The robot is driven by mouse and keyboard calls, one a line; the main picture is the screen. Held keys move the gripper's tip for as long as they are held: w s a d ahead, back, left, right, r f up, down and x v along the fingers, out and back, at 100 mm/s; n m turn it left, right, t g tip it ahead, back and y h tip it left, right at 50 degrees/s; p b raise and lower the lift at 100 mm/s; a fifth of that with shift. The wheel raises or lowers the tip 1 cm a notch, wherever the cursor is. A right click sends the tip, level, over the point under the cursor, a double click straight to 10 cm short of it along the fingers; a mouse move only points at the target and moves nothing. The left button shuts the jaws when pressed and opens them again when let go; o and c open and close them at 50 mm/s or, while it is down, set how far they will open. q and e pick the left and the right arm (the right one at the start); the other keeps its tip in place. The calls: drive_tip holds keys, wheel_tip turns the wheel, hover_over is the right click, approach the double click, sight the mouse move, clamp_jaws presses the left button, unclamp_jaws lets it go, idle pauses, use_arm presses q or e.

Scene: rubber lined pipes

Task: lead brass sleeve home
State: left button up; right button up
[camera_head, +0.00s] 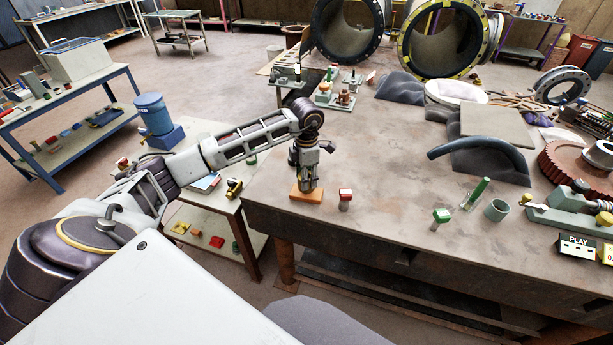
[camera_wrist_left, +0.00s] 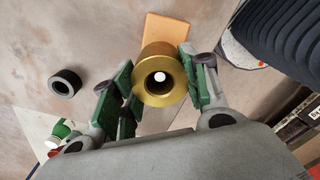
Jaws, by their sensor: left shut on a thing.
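The brass sleeve (camera_wrist_left: 160,75) is a gold ring-shaped piece in the left wrist view. My left gripper (camera_wrist_left: 160,82) is shut on it, with green finger pads on both sides. A small white round spot shows inside its bore; I cannot tell what it is. An orange block (camera_wrist_left: 166,30) lies beyond the sleeve. In the head view my left gripper (camera_head: 308,185) points down over the orange block (camera_head: 307,196) near the bench's left edge. The sleeve is not clear there, and I cannot tell whether it touches the block. My right gripper is not in view.
A red-topped piece (camera_head: 345,195) stands close right of the block. A green-topped piece (camera_head: 440,217), a grey cup (camera_head: 496,210) and a curved black hose (camera_head: 478,139) are farther right. A dark ring (camera_wrist_left: 64,82) shows in the wrist view. The bench middle is clear.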

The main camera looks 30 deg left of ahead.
use_arm(q)
drive_tip(key=shift+f+b, duration=0.7)
drive_tip(key=shift+f, duration=0.3)
idle(0.3)
drive_tip(key=o, duration=1.4)
wheel_tip(320, 180, up, 12)
idle(0.5)
